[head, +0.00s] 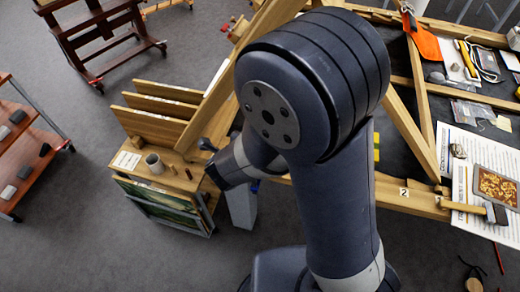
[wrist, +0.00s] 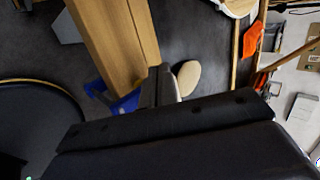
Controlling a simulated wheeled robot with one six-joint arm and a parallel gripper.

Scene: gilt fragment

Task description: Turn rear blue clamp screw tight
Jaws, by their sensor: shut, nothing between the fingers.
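A blue clamp (wrist: 126,102) shows in the wrist view, on the lower end of a wooden beam (wrist: 112,45). Its screw cannot be made out clearly. My gripper (wrist: 166,84) shows in the wrist view just right of the blue clamp; its dark, pale-edged fingers are together and hold nothing. Whether they touch the clamp cannot be told. In the head view my arm hides most of the work area, and only a small blue patch (head: 255,187) shows beside it, possibly the clamp.
A wooden rack (head: 165,130) with a grey cup (head: 154,163) stands left of my arm. A red-brown shelf (head: 40,135) stands far left. Grey floor is clear at lower left.

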